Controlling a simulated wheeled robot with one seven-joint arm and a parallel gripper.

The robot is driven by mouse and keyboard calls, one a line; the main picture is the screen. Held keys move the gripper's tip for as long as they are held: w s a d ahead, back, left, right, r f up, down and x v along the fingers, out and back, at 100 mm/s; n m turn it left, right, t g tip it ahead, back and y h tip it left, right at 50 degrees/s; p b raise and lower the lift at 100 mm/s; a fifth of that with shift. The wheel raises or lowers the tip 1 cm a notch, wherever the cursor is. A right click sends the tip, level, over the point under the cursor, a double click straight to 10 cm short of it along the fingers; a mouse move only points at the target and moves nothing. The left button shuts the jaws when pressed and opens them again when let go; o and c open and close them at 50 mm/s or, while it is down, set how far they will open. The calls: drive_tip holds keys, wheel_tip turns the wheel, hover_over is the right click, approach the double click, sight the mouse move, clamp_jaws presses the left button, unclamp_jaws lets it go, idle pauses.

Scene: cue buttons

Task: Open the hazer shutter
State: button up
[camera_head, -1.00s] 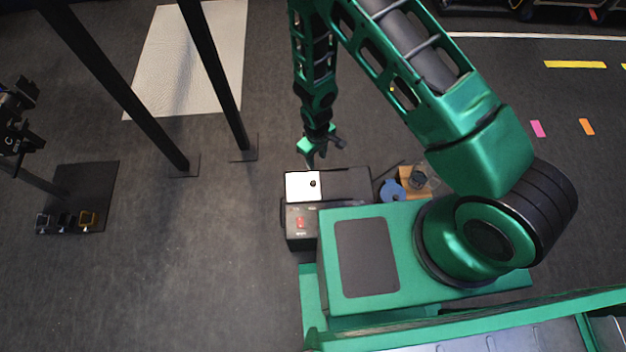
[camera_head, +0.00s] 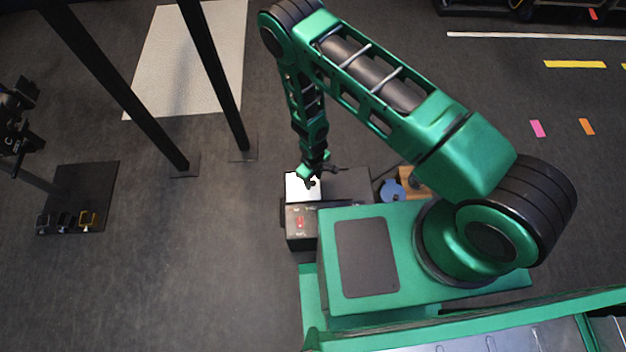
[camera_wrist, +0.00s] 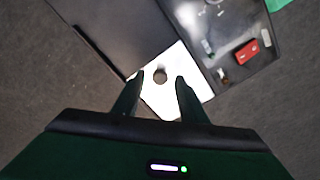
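The hazer (camera_head: 347,186) is a black box on the floor beside my base in the head view. A white plate (camera_head: 295,191), likely the shutter, lies on its top left; it also shows in the wrist view (camera_wrist: 178,58). A dark round knob (camera_wrist: 160,75) stands on the plate. My gripper (camera_head: 308,183) is low over the plate. In the wrist view its two fingers (camera_wrist: 157,82) are spread, tips on either side of the knob with a gap between; contact cannot be told. The hazer's front panel carries a red switch (camera_wrist: 246,52), also in the head view (camera_head: 299,222).
A blue round object (camera_head: 392,190) and a brown wooden piece (camera_head: 413,181) lie right of the hazer. Two black posts (camera_head: 215,80) stand to the left. A dark base plate with small blocks (camera_head: 85,190) is at far left. Floor between is clear.

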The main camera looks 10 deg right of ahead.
drive_tip(key=shift+f, duration=0.45)
